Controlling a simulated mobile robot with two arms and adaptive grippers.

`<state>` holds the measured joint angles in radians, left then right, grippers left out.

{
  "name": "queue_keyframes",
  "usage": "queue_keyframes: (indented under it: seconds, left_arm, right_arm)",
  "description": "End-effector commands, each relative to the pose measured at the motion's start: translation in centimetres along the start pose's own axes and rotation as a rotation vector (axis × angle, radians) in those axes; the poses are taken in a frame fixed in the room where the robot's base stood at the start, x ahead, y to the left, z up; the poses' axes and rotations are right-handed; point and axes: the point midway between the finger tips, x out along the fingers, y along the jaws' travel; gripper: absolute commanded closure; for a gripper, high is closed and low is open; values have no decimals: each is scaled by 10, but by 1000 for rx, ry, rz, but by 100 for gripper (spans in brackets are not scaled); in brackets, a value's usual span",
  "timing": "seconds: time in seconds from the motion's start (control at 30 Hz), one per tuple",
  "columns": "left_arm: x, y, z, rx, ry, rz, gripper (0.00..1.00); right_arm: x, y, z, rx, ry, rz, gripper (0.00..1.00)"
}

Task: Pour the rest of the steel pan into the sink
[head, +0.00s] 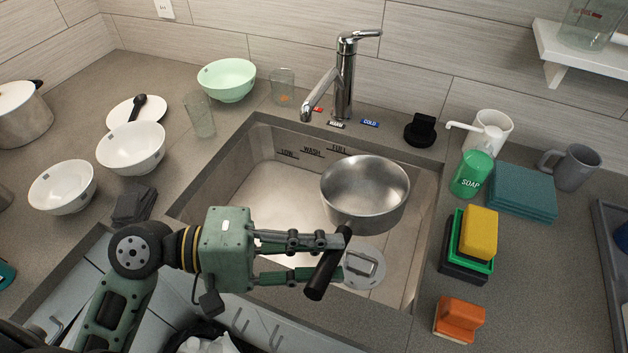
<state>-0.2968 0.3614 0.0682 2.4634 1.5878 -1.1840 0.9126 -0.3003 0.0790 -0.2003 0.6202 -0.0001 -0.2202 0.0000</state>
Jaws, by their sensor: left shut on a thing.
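The steel pan (365,190) is a round metal pan with a black handle (325,268). My left gripper (338,257) is shut on this handle and holds the pan over the sink (255,185). The pan looks close to upright, with its opening facing up. Its inside looks bare and grey; I cannot tell whether any liquid is in it. The sink is a rectangular steel basin marked LOW, WASH and FULL on its back wall. A round drain piece (365,268) shows on its floor beside the handle. My right gripper is not in view.
A chrome faucet (343,80) stands behind the sink. Bowls (130,148) and glasses (199,115) stand to the left.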

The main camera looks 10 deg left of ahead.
Motion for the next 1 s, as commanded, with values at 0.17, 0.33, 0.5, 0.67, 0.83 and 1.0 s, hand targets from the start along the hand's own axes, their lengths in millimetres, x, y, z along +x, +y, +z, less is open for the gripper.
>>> queue_keyframes:
  seconds: [0.17,0.33,0.5,0.67,0.83,1.0]
  left_arm:
    - [10,-13,9,107,28,-59,100]
    - [14,-24,9,172,52,-96,100]
    - [14,-25,9,170,52,-94,100]
    - [14,-25,9,168,52,-94,100]
    - [12,-9,13,168,50,-95,100]
    - [10,5,16,167,51,-94,100]
  right_arm:
    - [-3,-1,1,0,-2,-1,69]
    - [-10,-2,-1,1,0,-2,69]
    - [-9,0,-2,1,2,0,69]
    - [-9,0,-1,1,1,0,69]
    - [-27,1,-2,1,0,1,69]
    - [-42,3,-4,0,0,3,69]
